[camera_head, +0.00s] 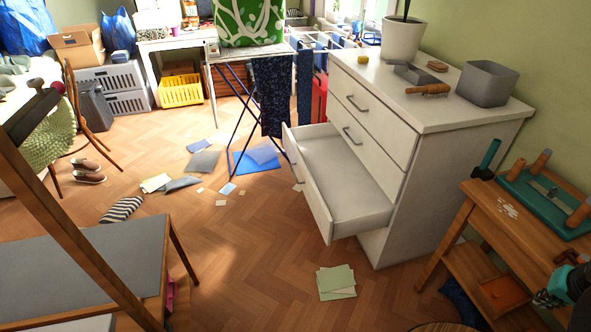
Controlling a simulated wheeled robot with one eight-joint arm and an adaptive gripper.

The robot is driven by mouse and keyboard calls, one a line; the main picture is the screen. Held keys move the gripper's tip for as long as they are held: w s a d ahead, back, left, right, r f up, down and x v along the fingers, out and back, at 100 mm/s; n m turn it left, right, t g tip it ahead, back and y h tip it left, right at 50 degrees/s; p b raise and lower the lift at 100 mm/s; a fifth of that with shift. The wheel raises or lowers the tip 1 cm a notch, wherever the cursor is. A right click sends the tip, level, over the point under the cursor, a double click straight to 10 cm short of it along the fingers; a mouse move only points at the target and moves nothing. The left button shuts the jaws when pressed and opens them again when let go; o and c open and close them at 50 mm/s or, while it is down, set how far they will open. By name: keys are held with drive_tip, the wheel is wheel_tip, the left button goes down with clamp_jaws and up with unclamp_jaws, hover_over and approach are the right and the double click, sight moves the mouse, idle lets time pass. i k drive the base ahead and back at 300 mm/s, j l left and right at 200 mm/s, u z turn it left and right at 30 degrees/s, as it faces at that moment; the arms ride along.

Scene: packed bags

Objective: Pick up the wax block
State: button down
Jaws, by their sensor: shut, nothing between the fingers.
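My gripper (543,299) shows at the lower right edge, dark with teal parts and partly cut off by the frame. It is shut and empty, beside the wooden side table (478,215) and well apart from the yellow lump.
A brush (428,89), grey bin (487,83) and white plant pot (402,38) stand on the dresser. Papers (336,282) and folders lie on the floor. A grey-topped bench (80,270) is at left.

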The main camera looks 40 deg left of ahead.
sight(361, 59)
drive_tip(key=u, duration=1.7)
